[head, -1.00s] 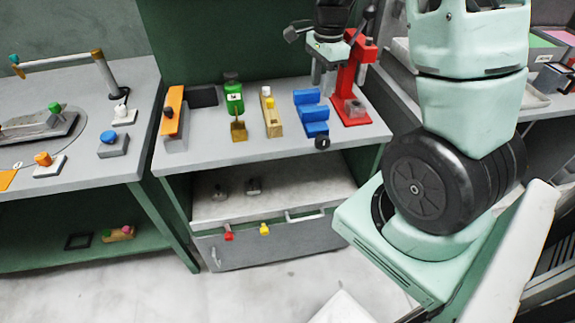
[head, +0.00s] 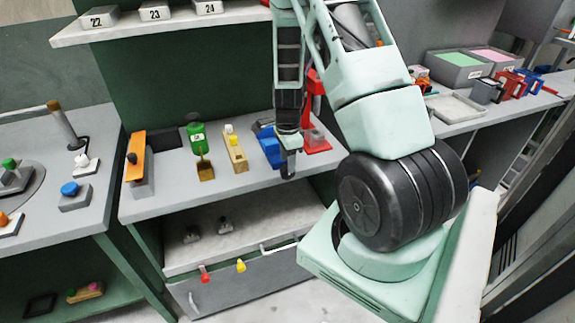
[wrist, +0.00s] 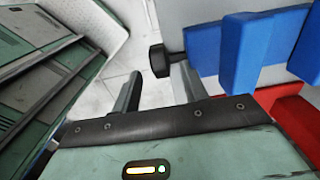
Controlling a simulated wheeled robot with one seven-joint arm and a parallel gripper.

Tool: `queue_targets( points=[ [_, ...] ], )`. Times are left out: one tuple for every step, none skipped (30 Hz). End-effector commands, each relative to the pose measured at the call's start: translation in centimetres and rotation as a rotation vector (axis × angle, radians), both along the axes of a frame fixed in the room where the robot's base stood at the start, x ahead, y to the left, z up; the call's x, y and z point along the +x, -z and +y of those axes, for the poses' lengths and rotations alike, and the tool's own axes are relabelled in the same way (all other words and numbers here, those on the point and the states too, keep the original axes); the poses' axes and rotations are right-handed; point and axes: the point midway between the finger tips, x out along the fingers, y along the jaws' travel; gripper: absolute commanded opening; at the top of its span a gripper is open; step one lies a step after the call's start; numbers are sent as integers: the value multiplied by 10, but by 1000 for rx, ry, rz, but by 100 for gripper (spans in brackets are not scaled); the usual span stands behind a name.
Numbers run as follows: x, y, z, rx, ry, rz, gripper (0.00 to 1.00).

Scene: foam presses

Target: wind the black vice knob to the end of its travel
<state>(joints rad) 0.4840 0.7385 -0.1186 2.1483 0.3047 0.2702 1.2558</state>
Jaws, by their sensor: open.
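The blue vice (head: 271,150) stands at the front edge of the middle workbench, and its body also fills the upper right of the wrist view (wrist: 240,48). Its black knob (wrist: 159,60) sticks out from the vice's front side in the wrist view. In the head view the knob is hidden behind my gripper (head: 289,166), which points down at the bench's front edge. In the wrist view my gripper (wrist: 158,85) is open and empty. The knob shows between the lines of its two fingers, a little past their tips, with no contact visible.
A red press (head: 315,135) stands just right of the vice. The lower shelf (head: 225,245) is mostly clear.

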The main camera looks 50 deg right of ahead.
Motion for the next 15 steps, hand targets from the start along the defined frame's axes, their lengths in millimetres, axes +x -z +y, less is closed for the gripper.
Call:
queue_targets(
  points=[
    [-1,8,0,2,0,3,44],
    [0,11,0,1,0,2,44],
    [0,16,0,1,0,2,44],
    [0,19,0,2,0,3,44],
    [0,21,0,1,0,2,44],
    [0,24,0,1,0,1,44],
    [0,26,0,1,0,1,44],
    [0,27,0,1,0,1,44],
    [0,28,0,1,0,1,44],
    [0,29,0,1,-1,1,44],
    [0,30,0,1,-1,1,44],
    [0,30,0,0,-1,0,44],
    [0,30,0,0,-1,0,44],
    [0,30,0,0,-1,0,44],
    [0,30,0,0,-1,0,44]
  ],
)
